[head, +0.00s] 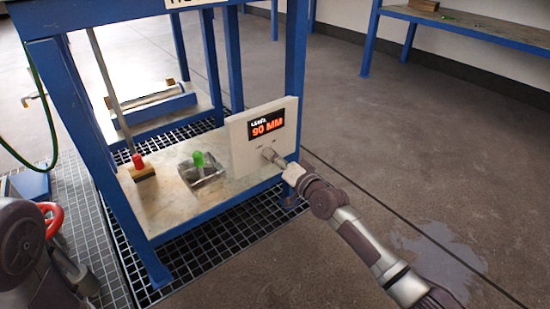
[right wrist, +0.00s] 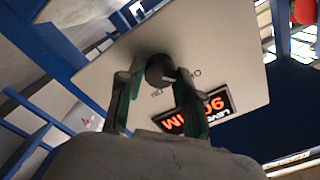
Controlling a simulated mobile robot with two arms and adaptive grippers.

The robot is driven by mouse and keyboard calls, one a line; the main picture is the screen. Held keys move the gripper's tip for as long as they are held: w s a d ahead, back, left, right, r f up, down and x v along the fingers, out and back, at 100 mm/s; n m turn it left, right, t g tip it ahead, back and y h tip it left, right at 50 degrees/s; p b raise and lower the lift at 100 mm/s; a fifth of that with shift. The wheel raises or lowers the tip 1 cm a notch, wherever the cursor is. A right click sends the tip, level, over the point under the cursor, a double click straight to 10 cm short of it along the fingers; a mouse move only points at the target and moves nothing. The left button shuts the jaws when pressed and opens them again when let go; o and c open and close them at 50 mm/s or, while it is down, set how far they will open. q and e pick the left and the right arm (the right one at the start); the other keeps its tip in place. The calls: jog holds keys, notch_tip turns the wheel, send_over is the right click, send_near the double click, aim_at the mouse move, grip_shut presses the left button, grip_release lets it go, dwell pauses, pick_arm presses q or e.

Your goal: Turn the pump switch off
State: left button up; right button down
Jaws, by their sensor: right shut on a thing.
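A pale panel (head: 243,150) stands upright at the right end of the blue bench's low shelf. It carries a black display (head: 266,124) with orange figures that seem to read 90 MM. Below the display is the pump switch, a dark round knob (right wrist: 160,66) with a white mark, seen best in the right wrist view. My right gripper (head: 272,156) reaches the panel from the right and is shut on the knob, one finger on each side. My left gripper is not in view.
On the shelf (head: 170,207) stand a green-topped item (head: 199,160) in a grey tray and a red-topped block (head: 138,162). Blue legs (head: 296,80) frame the bench. A red ring (head: 50,218) is at lower left. Floor at right is clear, with a wet patch (head: 440,255).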

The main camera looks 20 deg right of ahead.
jog(key=shift+f, duration=0.15)
jog(key=c, duration=0.8)
grip_release()
jog(key=shift+o, duration=0.2)
jog(key=v, duration=1.2)
